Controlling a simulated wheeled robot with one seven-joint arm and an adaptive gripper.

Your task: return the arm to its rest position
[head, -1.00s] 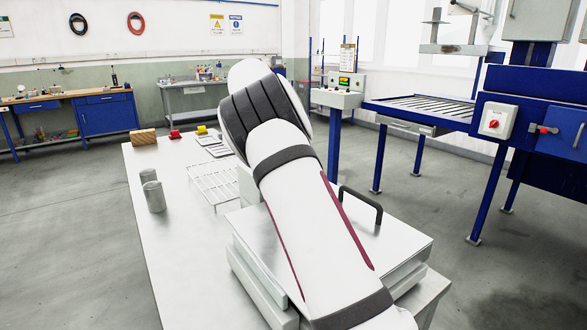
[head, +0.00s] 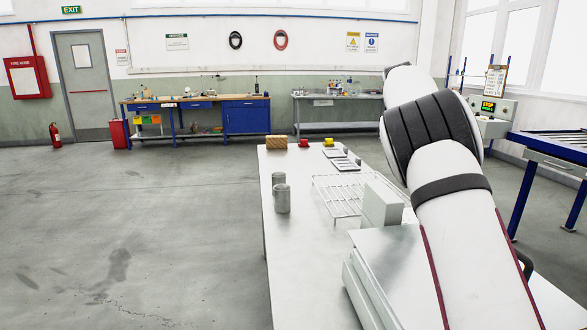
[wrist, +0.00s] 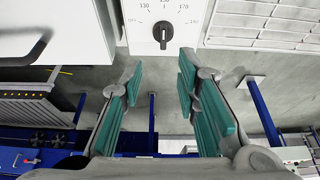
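My gripper (wrist: 158,115) shows in the wrist view with its two teal-padded fingers spread apart and nothing between them. Beyond the fingertips is a white panel with a black dial (wrist: 163,33) and printed numbers; the fingers are apart from it. In the head view my white arm reaches up over the right part of the metal table (head: 296,265). The gripper itself is hidden in the head view.
The table holds two grey cylinders (head: 282,198), a wire rack (head: 338,196), a white box (head: 382,205) and small coloured blocks at its far end. A blue roller conveyor (head: 560,148) stands at right. The floor (head: 140,230) at left is clear.

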